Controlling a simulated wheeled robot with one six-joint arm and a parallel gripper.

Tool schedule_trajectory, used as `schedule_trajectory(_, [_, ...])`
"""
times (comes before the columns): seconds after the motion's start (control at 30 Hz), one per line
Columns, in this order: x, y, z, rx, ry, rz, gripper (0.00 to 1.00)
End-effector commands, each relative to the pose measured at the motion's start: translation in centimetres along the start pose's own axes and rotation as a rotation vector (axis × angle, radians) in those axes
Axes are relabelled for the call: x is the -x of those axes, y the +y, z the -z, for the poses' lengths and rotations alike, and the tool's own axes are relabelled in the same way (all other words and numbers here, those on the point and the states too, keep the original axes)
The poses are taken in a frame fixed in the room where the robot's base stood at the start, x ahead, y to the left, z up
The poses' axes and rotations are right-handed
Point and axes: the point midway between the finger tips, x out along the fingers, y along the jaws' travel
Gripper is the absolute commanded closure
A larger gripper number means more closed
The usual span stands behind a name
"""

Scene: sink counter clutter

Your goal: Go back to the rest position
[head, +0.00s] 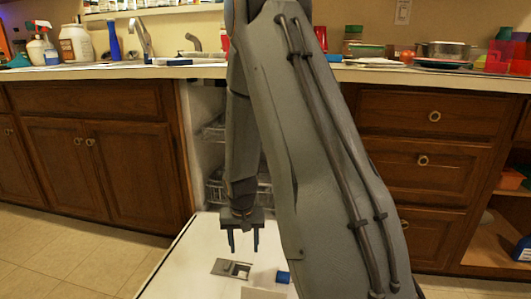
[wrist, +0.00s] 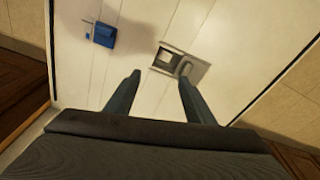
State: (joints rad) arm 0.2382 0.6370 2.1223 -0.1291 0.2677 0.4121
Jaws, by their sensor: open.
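My gripper (head: 244,241) is open and empty. It points down above the white lowered dishwasher door (head: 190,262). In the wrist view its two dark fingers (wrist: 158,95) stand apart with nothing between them, over the same door (wrist: 120,85). A grey dispenser panel (head: 231,268) is set in the door below and beyond the fingers; it also shows in the wrist view (wrist: 180,62). A small blue block (head: 283,277) lies on the door to the right of the panel. It shows at the upper left in the wrist view (wrist: 104,35).
Dishwasher racks (head: 214,193) show behind my arm, partly hidden. Wooden cabinets (head: 95,160) stand left and drawers (head: 430,160) right. The counter (head: 100,72) above holds bottles, a faucet (head: 143,38) and a steel pot (head: 443,50). Tiled floor at left is clear.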

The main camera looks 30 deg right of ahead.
Motion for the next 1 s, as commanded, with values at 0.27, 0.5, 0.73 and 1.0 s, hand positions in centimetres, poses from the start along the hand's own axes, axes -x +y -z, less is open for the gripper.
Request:
schedule_trajectory(0.27, [3.1, 0.0, 0.0, 0.000, 0.000, 0.000, 0.51])
schedule_trajectory(0.5, [3.2, 0.0, 0.0, 0.000, 0.000, 0.000, 0.51])
schedule_trajectory(0.73, [3.2, 0.0, 0.0, 0.001, 0.000, 0.000, 0.51])
schedule_trajectory(1.0, [7.4, -5.3, -3.2, 0.135, -0.001, 0.021, 0.51])
